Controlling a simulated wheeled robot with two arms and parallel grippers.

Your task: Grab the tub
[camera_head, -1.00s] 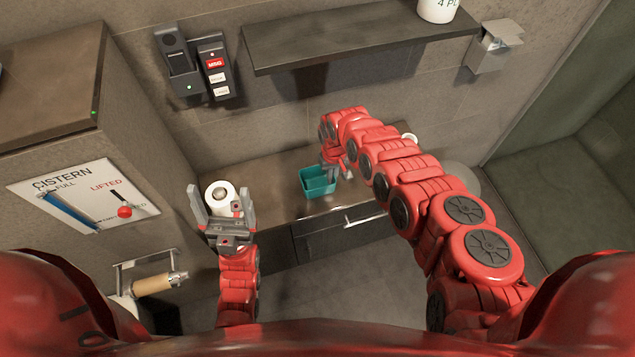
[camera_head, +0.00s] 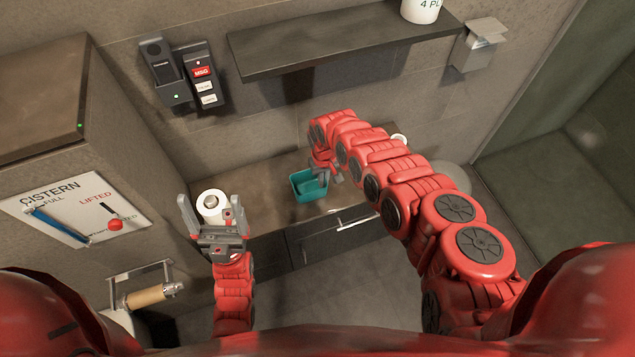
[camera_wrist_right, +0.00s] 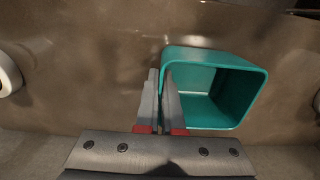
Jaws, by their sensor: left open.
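The tub is a teal, open-topped square container (camera_head: 308,186) on the dark counter in the head view. It also shows in the right wrist view (camera_wrist_right: 238,100), seen from above and empty. My right gripper (camera_wrist_right: 160,78) is at the tub's left wall in that view, its fingers close together with the wall's edge between them. In the head view my right gripper (camera_head: 328,174) is partly hidden by its own arm. My left gripper (camera_head: 212,212) is open, its fingers spread on either side of a white paper roll (camera_head: 211,199); I cannot tell whether they touch it.
The counter (camera_head: 265,185) has bare room between the roll and the tub. A dark shelf (camera_head: 330,48) hangs on the wall above, with a white container (camera_head: 422,10) on it. A cistern box (camera_head: 45,100) stands at left. A drawer handle (camera_head: 357,222) is below the counter.

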